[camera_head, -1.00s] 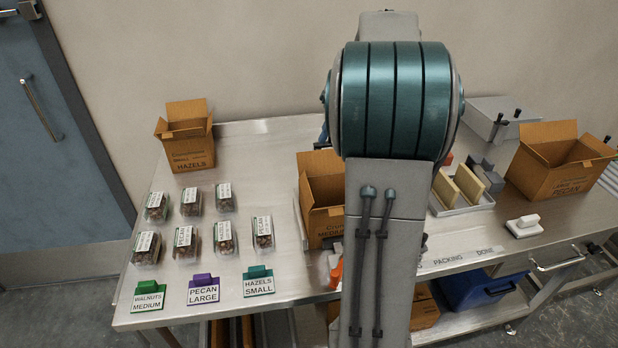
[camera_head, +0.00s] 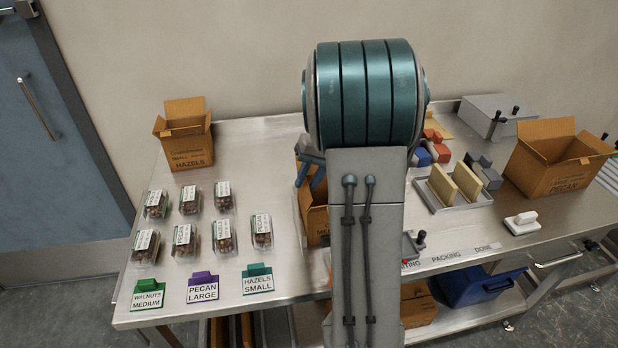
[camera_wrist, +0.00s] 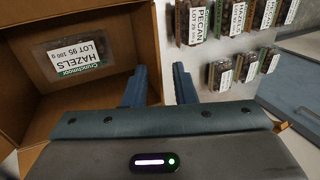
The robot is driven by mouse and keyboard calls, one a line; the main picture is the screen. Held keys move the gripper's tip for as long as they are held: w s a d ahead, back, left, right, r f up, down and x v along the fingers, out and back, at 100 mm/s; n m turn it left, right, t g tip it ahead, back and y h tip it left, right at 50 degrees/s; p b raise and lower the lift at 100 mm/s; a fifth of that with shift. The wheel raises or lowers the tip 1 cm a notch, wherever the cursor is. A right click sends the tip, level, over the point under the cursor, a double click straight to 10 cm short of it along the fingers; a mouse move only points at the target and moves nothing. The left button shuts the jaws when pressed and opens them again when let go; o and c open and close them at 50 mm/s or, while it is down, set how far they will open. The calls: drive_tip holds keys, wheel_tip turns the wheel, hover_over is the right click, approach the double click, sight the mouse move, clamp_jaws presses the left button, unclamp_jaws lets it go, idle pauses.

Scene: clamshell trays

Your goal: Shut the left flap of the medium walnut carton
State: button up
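The middle cardboard carton, lettered with a partly hidden word starting with M (camera_head: 316,226), stands on the table, largely hidden behind my arm. Its top is open. In the wrist view the carton (camera_wrist: 70,22) fills the left side, and a pack labelled HAZELS (camera_wrist: 88,62) lies inside. My gripper (camera_head: 311,182) is at the carton's upper left side. In the wrist view my gripper (camera_wrist: 159,82) has its fingers apart, one over the carton's interior and one outside its edge. I cannot tell whether either finger touches the left flap.
Several clear nut packs (camera_head: 184,238) stand left of the carton, with label signs (camera_head: 203,288) in front. A small HAZELS carton (camera_head: 186,150) is at the back left. A PECAN carton (camera_head: 550,168) and a tray with tan blocks (camera_head: 428,197) are on the right.

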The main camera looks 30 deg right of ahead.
sight(303, 192)
clamp_jaws()
drive_tip(key=shift+d, duration=0.1)
drive_tip(key=shift+s+d+f+t+y+b, duration=0.1)
drive_tip(key=shift+d+f+t+y+b, duration=0.2)
drive_tip(key=shift+y+b, duration=0.65)
drive_tip(key=y+b, duration=0.2)
drive_tip(key=d+f+t+y+b, duration=0.1)
drive_tip(key=y, duration=0.1)
drive_tip(key=y+b, duration=0.2)
drive_tip(key=shift+s+d+f+t+b, duration=0.25)
drive_tip(key=shift+d+f+t+b, duration=0.05)
drive_tip(key=shift+f+t+b, duration=0.1)
drive_tip(key=shift+y, duration=0.35)
drive_tip(key=shift+c, duration=2.2)
unclamp_jaws()
